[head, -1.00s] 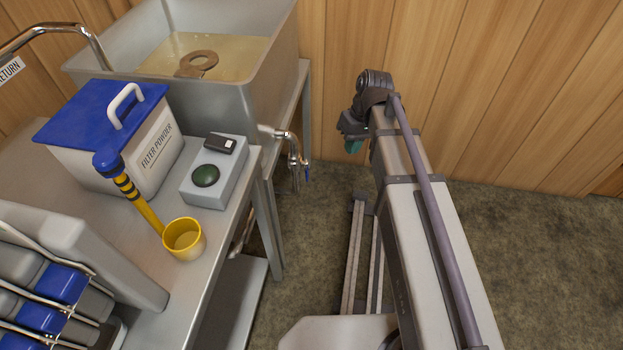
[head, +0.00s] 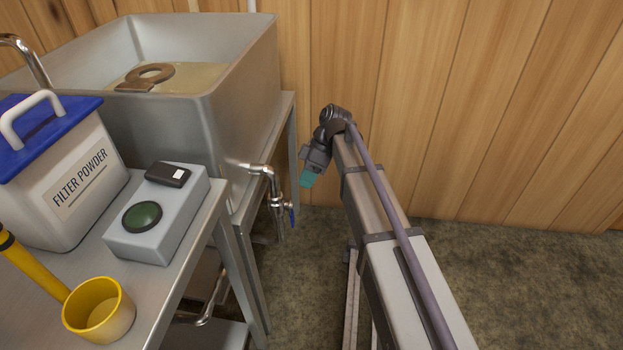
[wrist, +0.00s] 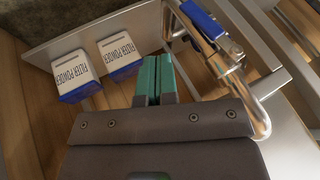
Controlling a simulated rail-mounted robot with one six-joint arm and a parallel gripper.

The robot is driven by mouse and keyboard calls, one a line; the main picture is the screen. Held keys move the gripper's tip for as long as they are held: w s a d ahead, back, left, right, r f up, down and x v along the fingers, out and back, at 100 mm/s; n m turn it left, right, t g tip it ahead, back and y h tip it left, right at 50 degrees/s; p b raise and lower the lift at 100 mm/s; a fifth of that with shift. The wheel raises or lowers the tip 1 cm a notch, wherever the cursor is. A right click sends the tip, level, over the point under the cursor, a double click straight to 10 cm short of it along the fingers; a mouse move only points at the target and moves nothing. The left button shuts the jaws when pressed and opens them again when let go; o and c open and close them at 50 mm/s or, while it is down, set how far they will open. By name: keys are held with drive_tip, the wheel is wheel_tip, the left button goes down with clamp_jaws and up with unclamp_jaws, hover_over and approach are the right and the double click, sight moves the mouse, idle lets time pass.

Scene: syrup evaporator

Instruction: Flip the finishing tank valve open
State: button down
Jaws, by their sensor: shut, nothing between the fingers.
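The finishing tank (head: 248,85) is a grey metal basin at the upper left in the head view, with pale liquid inside. A chrome pipe and valve (head: 275,200) come out of its right side and bend down. The blue valve handle (head: 291,217) hangs on the right of the pipe. My gripper (head: 307,178), with teal fingers, is right of the pipe and apart from it. In the wrist view the shut teal fingers (wrist: 155,78) are empty, and the blue handle (wrist: 202,19) is to their upper right beside the chrome pipe.
A metal table (head: 178,262) at left holds a filter powder bin (head: 75,180), a grey box with a green button (head: 142,216), and a yellow cup (head: 100,312). Two filter powder packs (wrist: 118,54) show in the wrist view. A wooden wall (head: 450,110) stands behind; floor right of the tank is open.

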drive_tip(key=s+a+f+b, duration=0.3)
drive_tip(key=s+f, duration=0.1)
drive_tip(key=s, duration=0.1)
drive_tip(key=shift+s+f, duration=0.2)
drive_tip(key=shift+s+f+b, duration=0.3)
drive_tip(key=shift+s+f, duration=0.05)
drive_tip(key=shift+s, duration=0.5)
drive_tip(key=shift+w, duration=0.1)
drive_tip(key=w+d+r+p, duration=0.5)
drive_tip(key=w+r+p, duration=0.2)
drive_tip(key=w, duration=0.1)
drive_tip(key=shift+w+d+r, duration=0.25)
drive_tip(key=shift+w, duration=0.15)
